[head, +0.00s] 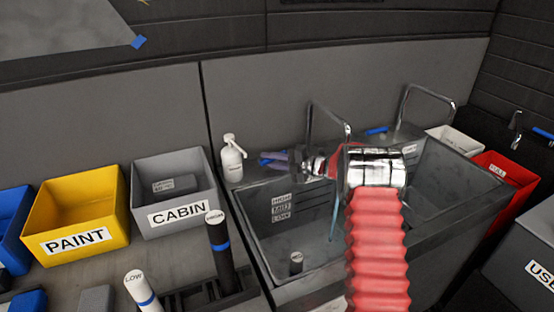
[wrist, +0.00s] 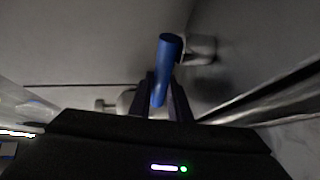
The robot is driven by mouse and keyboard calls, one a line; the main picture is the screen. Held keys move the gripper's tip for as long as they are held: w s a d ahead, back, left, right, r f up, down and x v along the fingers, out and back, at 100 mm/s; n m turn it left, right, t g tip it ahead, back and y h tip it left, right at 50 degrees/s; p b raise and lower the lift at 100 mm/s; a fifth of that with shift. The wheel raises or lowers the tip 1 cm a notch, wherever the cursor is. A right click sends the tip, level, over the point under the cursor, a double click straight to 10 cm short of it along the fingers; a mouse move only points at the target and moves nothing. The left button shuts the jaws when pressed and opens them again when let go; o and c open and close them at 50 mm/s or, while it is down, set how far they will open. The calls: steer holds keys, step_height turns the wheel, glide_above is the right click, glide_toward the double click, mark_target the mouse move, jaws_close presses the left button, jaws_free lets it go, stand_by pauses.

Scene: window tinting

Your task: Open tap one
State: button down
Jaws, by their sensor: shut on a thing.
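The left tap has a bent metal spout (head: 325,110) over the dark sink and a blue lever handle (wrist: 168,62). My gripper (wrist: 165,95) is shut on this blue handle, with dark fingers on both sides of it. In the head view my gripper (head: 285,161) is at the handle behind the sink, left of the spout, and my arm partly hides this spot. A thin pale blue streak (head: 334,222) shows below the spout; I cannot tell for sure whether it is water. A second tap (head: 430,93) stands to the right with its own blue handle (head: 376,131).
The grey sink (head: 265,245) is marked HIGH, MID and LOW inside. A white pump bottle (head: 231,160) stands close to the left of my gripper. Yellow PAINT (head: 75,215) and grey CABIN (head: 175,190) bins stand further left. The wall is close behind the taps.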

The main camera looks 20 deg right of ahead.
steer(key=shift+s+f+n+g+y, duration=0.25)
steer(key=shift+s+n+g+y, duration=0.15)
steer(key=shift+n+g, duration=0.3)
steer(key=shift+d, duration=0.1)
steer(key=c, duration=1.6)
jaws_free()
steer(key=shift+r, duration=0.1)
steer(key=shift+c, duration=0.2)
steer(key=shift+d, duration=0.15)
steer(key=shift+s+d+r, duration=0.2)
steer(key=shift+s+d, duration=0.1)
steer(key=shift+d, duration=0.2)
steer(key=v, duration=1.2)
steer(key=shift+d, duration=0.15)
steer(key=shift+s+f, duration=0.1)
steer(key=shift+s, duration=0.05)
